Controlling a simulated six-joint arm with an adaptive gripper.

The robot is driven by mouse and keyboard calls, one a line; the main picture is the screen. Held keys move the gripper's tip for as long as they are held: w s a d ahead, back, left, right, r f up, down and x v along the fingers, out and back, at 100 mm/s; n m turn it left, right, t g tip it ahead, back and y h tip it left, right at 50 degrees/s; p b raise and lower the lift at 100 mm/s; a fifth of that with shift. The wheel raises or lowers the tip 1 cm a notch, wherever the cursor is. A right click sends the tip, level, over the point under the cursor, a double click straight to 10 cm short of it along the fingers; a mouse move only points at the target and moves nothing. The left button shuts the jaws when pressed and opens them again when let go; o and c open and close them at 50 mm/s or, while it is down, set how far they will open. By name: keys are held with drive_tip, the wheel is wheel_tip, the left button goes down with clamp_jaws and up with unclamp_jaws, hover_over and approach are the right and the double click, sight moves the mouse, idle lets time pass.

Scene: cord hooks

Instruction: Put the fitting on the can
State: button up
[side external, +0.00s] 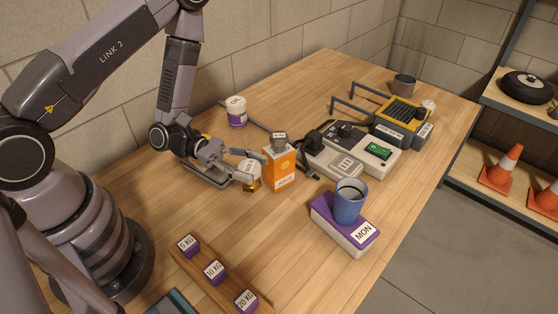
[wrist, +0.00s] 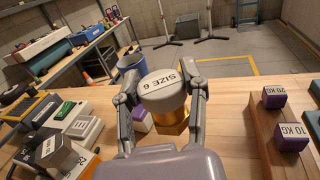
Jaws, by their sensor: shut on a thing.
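My gripper (side external: 255,167) is shut on the fitting (side external: 249,172), a pale round cap with a gold hexagonal part below it. In the wrist view the fitting (wrist: 163,88) reads "SIZE 6" and sits between the two fingers (wrist: 160,97). It is held upright beside the orange carton; whether it clears the table is hard to tell. A white and purple cylinder (side external: 237,111), possibly the can, stands near the wall behind my gripper. A plain grey cylinder (side external: 403,86) stands at the far end of the table. I cannot tell for certain which is the can.
The orange carton (side external: 281,168) with a grey block on top stands just right of my gripper. A power strip (side external: 333,162) and cords lie behind. Labelled weights (side external: 214,270) sit in front. The table's middle front is clear.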

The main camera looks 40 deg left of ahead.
drive_tip(key=w+a+r+n+t+y, duration=0.2)
drive_tip(key=w+a+n+t+y, duration=0.2)
drive_tip(key=a, duration=0.5)
drive_tip(key=w+a+r+n+t+y, duration=0.3)
drive_tip(key=a+n+t+y, duration=0.15)
drive_tip(key=a, duration=0.45)
drive_tip(key=w+a+r+n+t+y, duration=0.2)
drive_tip(key=w+a+n+t+y, duration=0.2)
drive_tip(key=a, duration=0.6)
hover_over(236, 101)
drive_tip(key=shift+m, duration=0.25)
drive_tip(key=f, duration=0.8)
drive_tip(key=shift+s+d+f, duration=0.1)
drive_tip(key=shift+s+f, duration=0.3)
drive_tip(key=shift+w+f, duration=0.45)
drive_tip(key=shift+f, duration=1.65)
drive_tip(key=shift+f, duration=0.1)
drive_tip(key=o, duration=1.2)
